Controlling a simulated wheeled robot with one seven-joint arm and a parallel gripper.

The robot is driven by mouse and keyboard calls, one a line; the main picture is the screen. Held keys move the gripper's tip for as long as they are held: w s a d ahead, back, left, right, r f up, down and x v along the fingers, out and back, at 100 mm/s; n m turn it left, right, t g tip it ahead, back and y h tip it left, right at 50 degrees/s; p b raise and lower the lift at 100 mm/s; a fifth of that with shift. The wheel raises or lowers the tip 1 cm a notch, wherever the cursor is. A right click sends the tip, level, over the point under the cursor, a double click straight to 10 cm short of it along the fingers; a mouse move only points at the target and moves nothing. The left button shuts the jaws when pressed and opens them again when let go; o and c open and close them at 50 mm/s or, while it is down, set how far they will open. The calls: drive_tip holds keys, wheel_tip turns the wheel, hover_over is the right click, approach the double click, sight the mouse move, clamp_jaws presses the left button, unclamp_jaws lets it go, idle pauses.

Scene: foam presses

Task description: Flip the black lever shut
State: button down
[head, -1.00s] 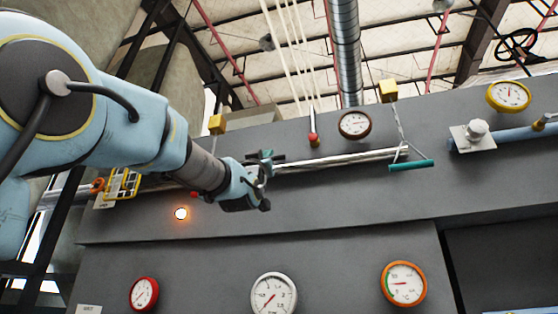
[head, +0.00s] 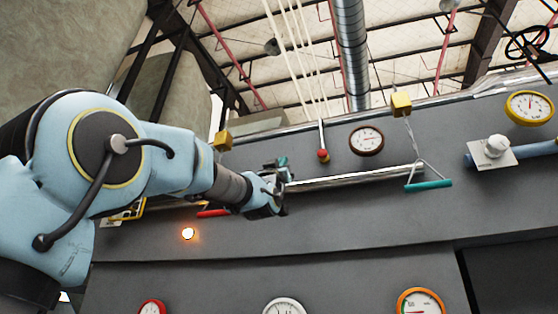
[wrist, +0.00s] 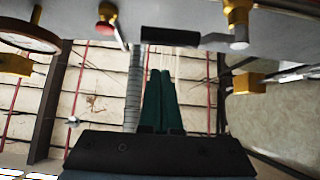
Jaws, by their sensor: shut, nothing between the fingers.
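In the wrist view a short black bar (wrist: 170,36), which looks like the lever's handle, sits just beyond the tips of my gripper (wrist: 160,72). The teal fingers are together with nothing between them. A gap shows between the fingertips and the bar. In the head view my gripper (head: 284,177) is in front of the grey panel, at the left end of a silver pipe. The lever cannot be made out there, as my gripper and wrist cover that spot.
A red knob (head: 322,155) and a dial (head: 366,140) are above the pipe (head: 350,178). A teal pull handle (head: 430,184) hangs to the right. A red handle (head: 213,213) and a lit orange lamp (head: 188,233) are below my forearm. More gauges line the lower panel.

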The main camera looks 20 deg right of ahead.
drive_tip(key=shift+w+d+f+p, duration=0.35)
drive_tip(key=shift+w+f+p, duration=0.05)
drive_tip(key=shift+f+p, duration=0.25)
drive_tip(key=shift+w+d+f+p, duration=0.35)
drive_tip(key=shift+w+f+p, duration=0.05)
drive_tip(key=shift+f+p, duration=0.2)
drive_tip(key=shift+a+b, duration=0.1)
drive_tip(key=shift+b, duration=0.25)
